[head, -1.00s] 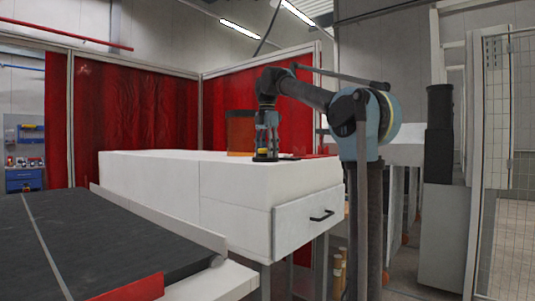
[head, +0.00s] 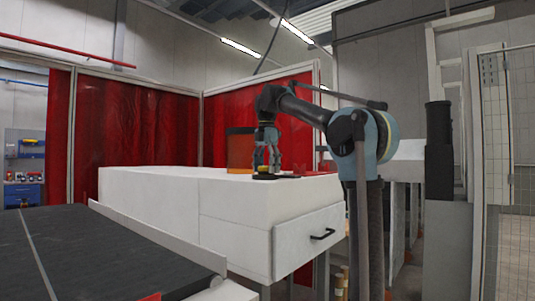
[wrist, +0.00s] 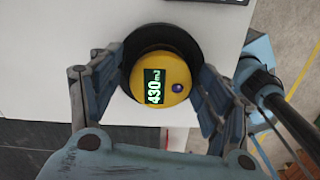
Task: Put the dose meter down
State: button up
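The dose meter (wrist: 165,77) is a round yellow device with a lit display reading 430 and a small dark-blue button. In the wrist view it sits within a round black rim (wrist: 128,72); I cannot tell whether this is part of it. In the head view, the yellow dose meter (head: 263,176) is low on the white bench top, below my gripper. My gripper (wrist: 160,80) has its fingers spread on both sides of the black rim and looks open. It points down in the head view (head: 266,168). Finger contact is not clear.
The white bench (head: 150,190) has a drawer with a black handle (head: 322,235). An orange container (head: 240,152) stands behind my gripper. A dark conveyor (head: 95,255) lies at front left. Red curtains (head: 135,120) close off the back. White surface around the meter is clear.

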notch_tip(320, 180, up, 12)
dwell(0.6)
jog(key=shift+d+f, duration=0.1)
jog(key=shift+f, duration=0.05)
dwell(0.3)
